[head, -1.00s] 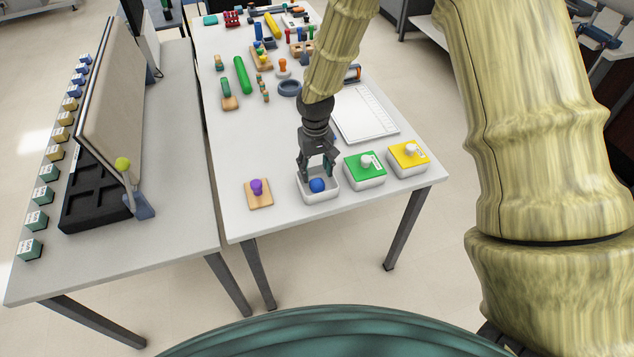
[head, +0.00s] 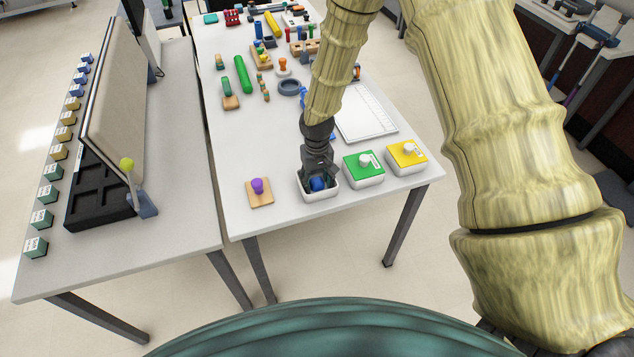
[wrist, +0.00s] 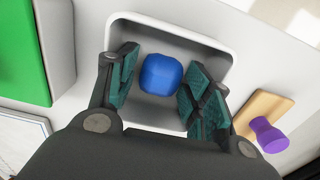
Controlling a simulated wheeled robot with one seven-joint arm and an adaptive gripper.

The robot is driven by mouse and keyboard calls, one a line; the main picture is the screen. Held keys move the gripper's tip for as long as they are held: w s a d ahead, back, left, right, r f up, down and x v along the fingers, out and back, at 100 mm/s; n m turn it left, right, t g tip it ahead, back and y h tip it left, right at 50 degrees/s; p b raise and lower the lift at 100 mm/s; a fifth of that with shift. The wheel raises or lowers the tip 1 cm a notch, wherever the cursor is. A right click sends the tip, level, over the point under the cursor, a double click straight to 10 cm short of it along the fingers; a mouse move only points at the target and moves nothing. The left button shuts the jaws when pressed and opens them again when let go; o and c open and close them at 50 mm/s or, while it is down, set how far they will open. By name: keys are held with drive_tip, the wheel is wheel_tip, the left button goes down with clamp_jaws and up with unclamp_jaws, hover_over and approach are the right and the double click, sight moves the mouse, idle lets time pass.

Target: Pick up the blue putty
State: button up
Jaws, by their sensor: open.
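The blue putty (head: 318,184) is a rounded blue lump in an open white container (head: 322,196) near the front of the right table. In the wrist view the putty (wrist: 161,75) lies on the floor of the container (wrist: 205,40). My gripper (head: 318,180) reaches down into the container from above. In the wrist view my gripper (wrist: 162,88) is open, with one teal-padded finger on each side of the putty. Gaps show between the putty and both fingers. In the head view the gripper partly hides the putty.
A green-lidded container (head: 363,169) and a yellow-lidded one (head: 407,157) stand just right of the white container. A wooden block with a purple knob (head: 259,188) stands to the left. Several exercise items crowd the far part of the table. A second table (head: 185,220) stands left across a gap.

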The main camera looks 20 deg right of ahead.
drive_tip(key=c, duration=0.8)
